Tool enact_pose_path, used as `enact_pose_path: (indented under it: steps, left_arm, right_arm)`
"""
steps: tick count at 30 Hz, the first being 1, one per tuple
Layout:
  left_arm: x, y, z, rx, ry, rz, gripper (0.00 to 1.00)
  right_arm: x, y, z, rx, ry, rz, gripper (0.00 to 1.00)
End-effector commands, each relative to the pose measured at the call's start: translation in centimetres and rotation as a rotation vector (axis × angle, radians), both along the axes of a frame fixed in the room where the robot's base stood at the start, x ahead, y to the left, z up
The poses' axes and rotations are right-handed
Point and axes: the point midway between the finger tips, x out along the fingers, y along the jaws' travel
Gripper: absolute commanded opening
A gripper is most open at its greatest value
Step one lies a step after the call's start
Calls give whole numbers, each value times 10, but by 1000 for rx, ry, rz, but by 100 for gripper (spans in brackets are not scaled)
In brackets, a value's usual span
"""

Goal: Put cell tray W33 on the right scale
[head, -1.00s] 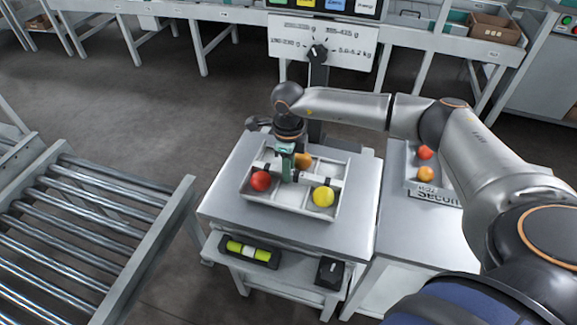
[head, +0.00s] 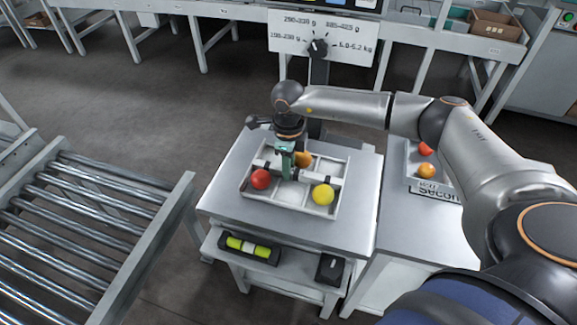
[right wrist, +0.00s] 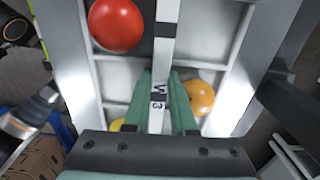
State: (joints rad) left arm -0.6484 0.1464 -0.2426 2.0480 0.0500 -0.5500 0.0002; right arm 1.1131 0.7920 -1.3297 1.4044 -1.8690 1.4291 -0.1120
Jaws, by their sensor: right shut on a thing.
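The pale cell tray W33 (head: 262,205) appears to lie on the grey scale plate (head: 350,215) in the head view; I cannot tell whether a small gap remains below it. It holds a red tomato (head: 260,179), an orange tomato (head: 303,159) and a yellow tomato (head: 323,194) in separate cells. My right gripper (head: 286,172) is over the middle of the tray, shut on its central bar. In the right wrist view the green fingers (right wrist: 162,105) flank the bar, whose label (right wrist: 158,95) is partly hidden. My left gripper is not in view.
A dial board with weight ranges (head: 285,45) stands behind the plate. A roller conveyor (head: 75,230) is at the left. To the right, a bin labelled "Secon..." (head: 430,189) holds red and orange tomatoes. A yellow-green item (head: 248,246) lies on the shelf below the plate.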

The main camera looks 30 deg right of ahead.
Motion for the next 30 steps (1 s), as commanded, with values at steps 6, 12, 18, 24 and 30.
enact_pose_path:
  steps: [6, 12, 18, 24, 30]
  left_arm:
    - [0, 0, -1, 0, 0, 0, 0]
    - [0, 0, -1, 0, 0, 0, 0]
    - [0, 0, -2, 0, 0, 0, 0]
    - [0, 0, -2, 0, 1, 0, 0]
    - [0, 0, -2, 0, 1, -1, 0]
  right_arm:
    - [1, 0, -2, 1, -2, 0, 30]
    - [0, 0, -2, 1, -1, 0, 53]
    - [0, 0, -2, 0, 0, 0, 59]
    - [0, 0, -3, -1, 1, 0, 39]
    - [0, 0, -2, 0, 0, 0, 39]
